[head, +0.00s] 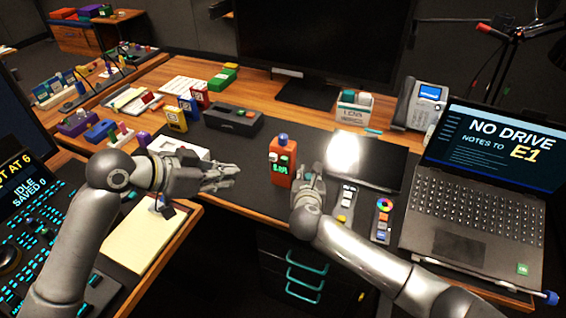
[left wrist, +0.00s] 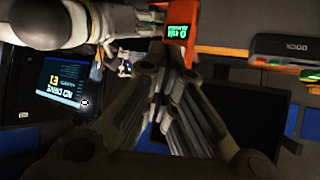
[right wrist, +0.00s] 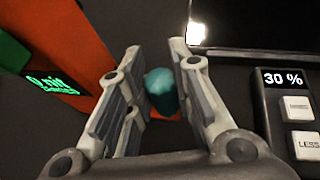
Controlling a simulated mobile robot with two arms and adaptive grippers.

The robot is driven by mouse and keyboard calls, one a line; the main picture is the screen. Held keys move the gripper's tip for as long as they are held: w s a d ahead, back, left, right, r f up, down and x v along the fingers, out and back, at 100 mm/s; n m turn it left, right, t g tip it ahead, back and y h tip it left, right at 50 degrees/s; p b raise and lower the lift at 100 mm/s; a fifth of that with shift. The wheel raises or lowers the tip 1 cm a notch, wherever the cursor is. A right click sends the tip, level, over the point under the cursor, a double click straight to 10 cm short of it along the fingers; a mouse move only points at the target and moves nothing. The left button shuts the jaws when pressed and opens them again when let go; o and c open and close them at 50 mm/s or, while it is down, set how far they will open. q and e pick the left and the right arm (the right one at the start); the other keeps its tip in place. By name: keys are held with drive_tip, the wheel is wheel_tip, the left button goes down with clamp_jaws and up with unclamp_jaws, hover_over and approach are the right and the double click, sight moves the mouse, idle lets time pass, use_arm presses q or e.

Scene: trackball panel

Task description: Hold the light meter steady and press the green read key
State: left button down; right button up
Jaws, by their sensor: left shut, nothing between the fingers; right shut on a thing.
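The light meter (head: 283,163) is an orange upright box with a blue dome on top and a lit green display, standing on the dark desk mat. Its display reads 0 nit in the right wrist view (right wrist: 58,85). A green patch (right wrist: 12,52) there may be the read key; I cannot tell. My right gripper (head: 309,174) is at the meter's right side, its fingers around a teal rounded piece (right wrist: 160,85) beside the orange body. My left gripper (head: 234,174) is shut and empty, left of the meter and apart from it. The meter also shows beyond its fingertips (left wrist: 181,38).
A laptop (head: 480,170) and phone (head: 422,100) are at the right. Small control panels (head: 346,203) lie right of my right gripper. A dock box (head: 234,120) sits behind my left gripper. A yellow pad (head: 145,238) lies at the front left.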

sight(284, 160)
use_arm(q)
drive_tip(key=shift+f, duration=0.1)
idle(0.4)
drive_tip(key=d+f+n+h, duration=0.2)
drive_tip(key=d+f+h, duration=0.2)
drive_tip(key=d+f, duration=0.3)
drive_tip(key=shift+s+f+n+h, duration=0.3)
drive_tip(key=shift+s+f+n, duration=0.1)
drive_tip(key=shift+w, duration=0.1)
drive_tip(key=w+d, duration=0.3)
drive_tip(key=w, duration=0.5)
drive_tip(key=shift+w+d, duration=0.1)
idle(1.2)
drive_tip(key=shift+w+d, duration=0.15)
drive_tip(key=shift+w, duration=0.2)
